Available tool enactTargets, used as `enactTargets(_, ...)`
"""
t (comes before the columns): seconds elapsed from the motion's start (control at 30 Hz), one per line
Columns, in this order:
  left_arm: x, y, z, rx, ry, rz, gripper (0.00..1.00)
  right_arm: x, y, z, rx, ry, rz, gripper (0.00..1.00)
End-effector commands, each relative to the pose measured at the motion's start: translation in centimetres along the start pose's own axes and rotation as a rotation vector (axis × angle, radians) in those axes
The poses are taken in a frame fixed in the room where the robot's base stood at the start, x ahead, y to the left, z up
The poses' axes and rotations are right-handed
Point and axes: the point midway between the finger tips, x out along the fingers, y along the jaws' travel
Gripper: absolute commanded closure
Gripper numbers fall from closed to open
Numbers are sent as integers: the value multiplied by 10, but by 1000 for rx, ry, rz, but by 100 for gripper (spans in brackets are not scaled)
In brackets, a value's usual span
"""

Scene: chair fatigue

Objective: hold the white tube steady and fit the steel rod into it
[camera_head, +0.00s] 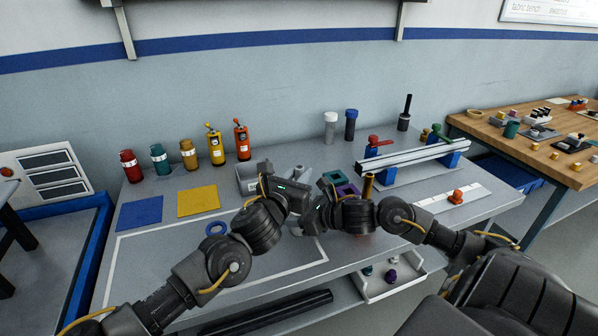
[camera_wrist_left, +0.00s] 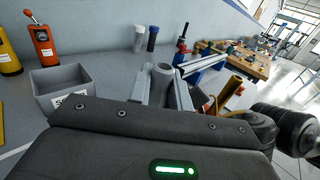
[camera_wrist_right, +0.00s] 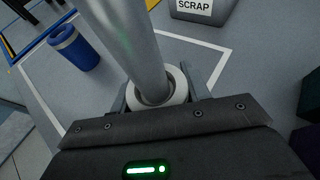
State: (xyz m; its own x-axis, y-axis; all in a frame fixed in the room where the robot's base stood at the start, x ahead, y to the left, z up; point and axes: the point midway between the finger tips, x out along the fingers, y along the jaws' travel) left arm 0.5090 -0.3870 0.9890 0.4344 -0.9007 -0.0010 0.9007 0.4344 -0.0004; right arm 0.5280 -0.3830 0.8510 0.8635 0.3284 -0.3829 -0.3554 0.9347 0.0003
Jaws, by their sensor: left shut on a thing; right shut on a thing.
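My left gripper (camera_head: 300,184) is shut on the steel rod, whose grey upper end (camera_wrist_left: 162,76) shows between its fingers in the left wrist view. My right gripper (camera_wrist_right: 157,92) is shut on the white tube, seen as a pale ring (camera_wrist_right: 178,88) between its fingers. In the right wrist view the steel rod (camera_wrist_right: 128,38) comes down from the top, and its lower end lies at the tube's dark opening. How deep it sits inside cannot be told. In the head view the two grippers are close together above the bench, and they hide most of both pieces.
A grey scrap bin (camera_head: 247,178) stands just behind the grippers. A rail on blue supports (camera_head: 425,152) and a white strip (camera_head: 470,195) lie to the right. Several bottles stand behind. The front left bench is mostly clear.

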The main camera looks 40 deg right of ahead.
Motion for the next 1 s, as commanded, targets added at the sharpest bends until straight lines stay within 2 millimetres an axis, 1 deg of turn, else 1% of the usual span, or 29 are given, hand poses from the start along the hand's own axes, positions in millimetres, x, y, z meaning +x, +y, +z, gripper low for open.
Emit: enactTargets(1.0, 0, 0, -29, 0, 0, 0, 100, 0, 0, 0, 0, 0, 1, 77)
